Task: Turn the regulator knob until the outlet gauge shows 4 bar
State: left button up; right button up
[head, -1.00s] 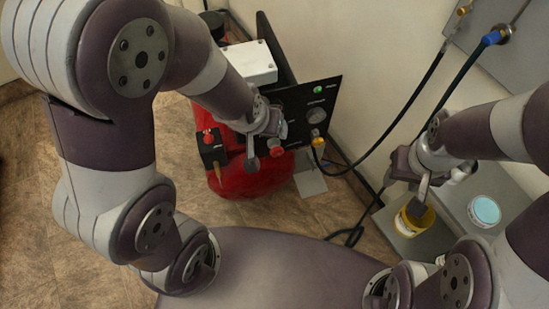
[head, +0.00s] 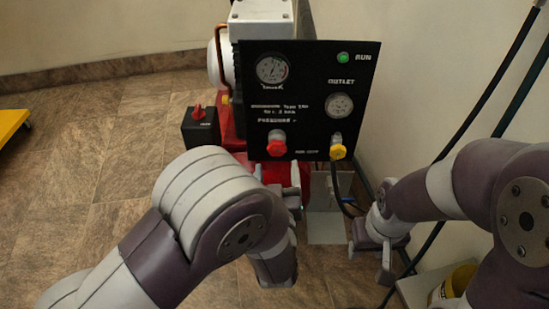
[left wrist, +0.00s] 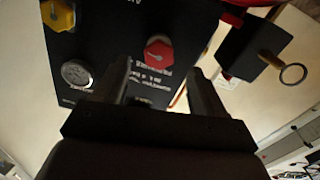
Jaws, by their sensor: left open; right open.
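The regulator knob (head: 277,146) is red and sits low on the black panel (head: 310,115). The outlet gauge (head: 339,105) is a white dial up and right of it; its needle is too small to read. My left gripper (head: 277,180) is open just below the knob in the head view, partly hidden behind my forearm. In the left wrist view the red knob (left wrist: 159,54) appears between and beyond the open fingers, apparently not gripped. The outlet gauge (left wrist: 76,73) shows left of the fingers there. My right gripper (head: 388,262) hangs empty at the lower right.
A yellow outlet valve (head: 337,152) with a black hose is right of the knob. A second gauge (head: 272,69) is upper left, a green lamp (head: 343,58) upper right. A red-handled switch box (head: 200,127) stands left. A yellow tub (head: 455,284) is lower right.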

aim_at(277, 152)
pick_arm(q)
jog(key=w, duration=0.6)
jog(key=shift+w+b, duration=0.4)
jog(key=c, duration=1)
